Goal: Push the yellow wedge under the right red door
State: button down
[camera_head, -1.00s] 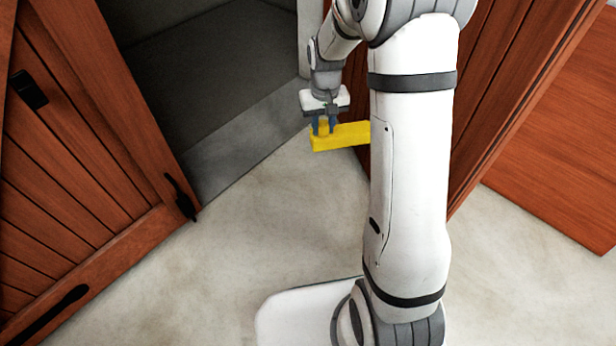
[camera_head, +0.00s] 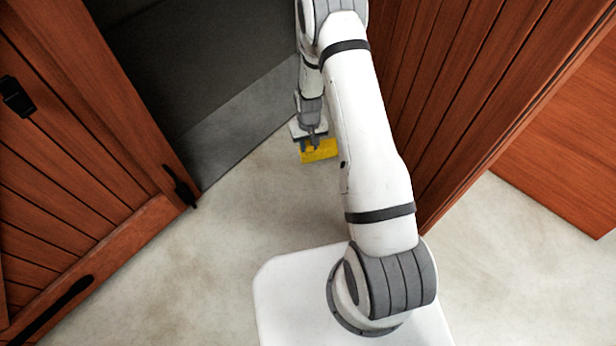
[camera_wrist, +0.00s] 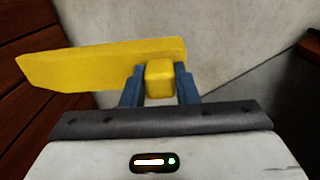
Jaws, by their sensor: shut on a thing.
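The yellow wedge (camera_head: 325,152) is low over the pale floor, left of the right red door (camera_head: 455,95) in the head view. My arm hides its right part and part of that door. My gripper (camera_head: 312,142) is at the wedge, pointing down. In the wrist view, the blue fingers of my gripper (camera_wrist: 160,82) are shut on the square yellow knob of the wedge (camera_wrist: 95,65). The wedge's long body reaches left, its far end close to red planks (camera_wrist: 22,85). I cannot tell whether it touches them or the floor.
The left red door (camera_head: 85,130) stands open with black handles. Between the doors is a dark opening with a grey sill (camera_head: 240,130). A red-brown panel (camera_head: 570,150) lies at the right. The pale floor (camera_head: 215,255) in front is clear.

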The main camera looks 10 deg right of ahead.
jog(key=s+f+b, duration=0.1)
jog(key=f+b, duration=0.1)
jog(key=f, duration=0.6)
jog(key=s+f+b, duration=0.2)
jog(key=f, duration=0.7)
jog(key=s+f+b, duration=0.2)
jog(key=f, duration=0.6)
jog(key=shift+s+a+f, duration=0.2)
jog(key=shift+a+f, duration=0.05)
jog(key=shift+f, duration=0.1)
jog(key=shift+w+d+b, duration=0.15)
jog(key=shift+d+b, duration=0.15)
jog(key=shift+d, duration=1.3)
jog(key=shift+w+d+b, duration=0.15)
jog(key=shift+d+b, duration=0.1)
jog(key=shift+d, duration=1.3)
jog(key=shift+w+d+b, duration=0.15)
jog(key=shift+d+b, duration=0.15)
jog(key=shift+d, duration=1.3)
jog(key=shift+f, duration=0.1)
jog(key=shift+d+b, duration=0.45)
jog(key=shift+d, duration=0.45)
jog(key=c, duration=1.1)
grip_release()
jog(key=shift+o, duration=0.2)
